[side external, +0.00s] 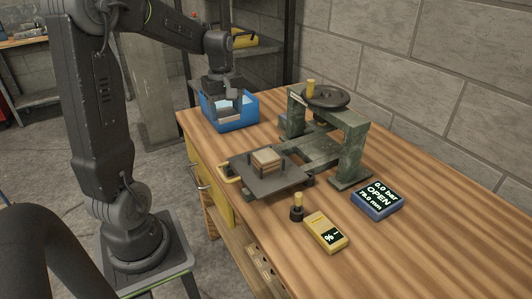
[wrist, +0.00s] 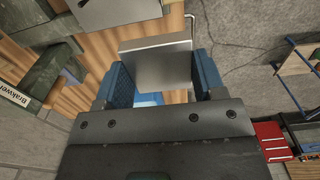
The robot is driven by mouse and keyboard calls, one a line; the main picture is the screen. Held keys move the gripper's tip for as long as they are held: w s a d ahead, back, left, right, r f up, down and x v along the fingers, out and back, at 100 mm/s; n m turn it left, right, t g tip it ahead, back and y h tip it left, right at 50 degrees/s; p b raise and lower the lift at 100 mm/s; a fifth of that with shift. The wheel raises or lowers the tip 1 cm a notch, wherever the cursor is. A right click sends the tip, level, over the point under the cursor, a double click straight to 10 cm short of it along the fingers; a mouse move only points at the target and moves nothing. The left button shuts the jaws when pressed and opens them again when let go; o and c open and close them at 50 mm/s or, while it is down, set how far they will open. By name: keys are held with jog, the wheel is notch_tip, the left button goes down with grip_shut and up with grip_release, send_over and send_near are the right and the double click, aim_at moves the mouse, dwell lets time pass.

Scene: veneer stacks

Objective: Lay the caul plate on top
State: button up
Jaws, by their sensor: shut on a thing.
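The caul plate (wrist: 156,66) is a flat grey metal sheet between the blue fingers of my gripper (wrist: 158,82) in the wrist view. My gripper is shut on it. In the side view my gripper (side external: 227,98) is at the blue bin (side external: 245,117) at the table's far left; I cannot clearly make out the plate there. The veneer stack (side external: 266,159) is a small pile of light wood sheets on the dark press plate (side external: 258,178), between short upright posts. Its top looks bare. My gripper is behind and left of the stack, apart from it.
The green press frame (side external: 354,148) with a dark handwheel (side external: 326,96) stands right of the stack. A blue display (side external: 377,199) reads OPEN. The table's right front is clear.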

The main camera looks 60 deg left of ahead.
send_over(266, 155)
notch_tip(266, 155, down, 7)
jog(key=shift+r, duration=0.1)
jog(key=shift+f, duration=1.95)
jog(key=shift+f, duration=0.1)
jog(key=o, duration=1)
notch_tip(266, 155, up, 12)
jog(key=s+d+r+m+t, duration=0.2)
jog(key=s+d+m, duration=0.6)
jog(key=s+m, duration=0.1)
jog(key=s+d+r+m+t, duration=0.1)
jog(key=s+d+m+t, duration=0.2)
jog(key=s+d+m, duration=0.5)
jog(key=shift+s+d+r+m+t, duration=0.3)
jog(key=shift+s+d+r+m, duration=0.1)
jog(key=shift+d+m, duration=0.1)
